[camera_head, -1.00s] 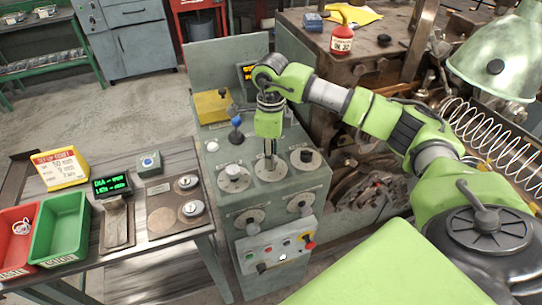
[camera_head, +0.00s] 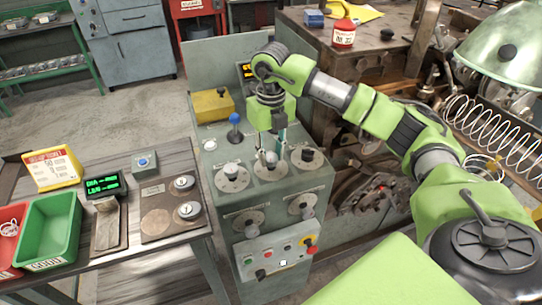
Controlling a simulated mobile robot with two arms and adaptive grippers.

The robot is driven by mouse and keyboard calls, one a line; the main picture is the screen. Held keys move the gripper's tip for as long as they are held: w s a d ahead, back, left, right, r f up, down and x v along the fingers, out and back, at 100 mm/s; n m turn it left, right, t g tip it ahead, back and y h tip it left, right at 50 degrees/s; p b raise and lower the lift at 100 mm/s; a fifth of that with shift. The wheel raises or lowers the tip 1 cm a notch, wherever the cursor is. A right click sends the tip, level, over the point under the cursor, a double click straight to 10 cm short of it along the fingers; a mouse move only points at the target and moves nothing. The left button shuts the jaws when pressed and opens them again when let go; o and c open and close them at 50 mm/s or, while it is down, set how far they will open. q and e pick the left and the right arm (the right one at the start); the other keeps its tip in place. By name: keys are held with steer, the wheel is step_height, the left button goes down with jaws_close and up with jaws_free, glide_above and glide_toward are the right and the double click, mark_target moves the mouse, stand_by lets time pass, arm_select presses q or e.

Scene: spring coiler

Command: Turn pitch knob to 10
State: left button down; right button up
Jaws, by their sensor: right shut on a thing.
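The grey machine console (camera_head: 275,195) stands in the middle, with a row of round dials on its sloping top. The left dial (camera_head: 232,178), the middle knob (camera_head: 271,159) and the right dial (camera_head: 306,158) show; their labels are too small to read, so I cannot tell which one is marked pitch. My right gripper (camera_head: 273,148) points down at the middle knob and is shut on it, its fingers partly hiding it. The knob's setting is not readable. My left gripper is not in view.
More dials (camera_head: 248,220) and a button panel (camera_head: 276,254) are on the console front. A blue-topped lever (camera_head: 234,120) and a yellow box (camera_head: 212,105) stand behind the dials. A table at left holds a green bin (camera_head: 52,231) and a small display (camera_head: 103,186).

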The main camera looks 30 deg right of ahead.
mark_target(272, 156)
steer(key=m+b, duration=0.1)
steer(key=m, duration=1.1)
steer(key=shift+m+b, duration=0.3)
steer(key=shift+b, duration=0.05)
steer(key=shift+d, duration=0.1)
steer(key=o, duration=1.1)
steer(key=shift+r, duration=0.1)
step_height(272, 156, up, 12)
steer(key=shift+f, duration=0.1)
stand_by(0.5)
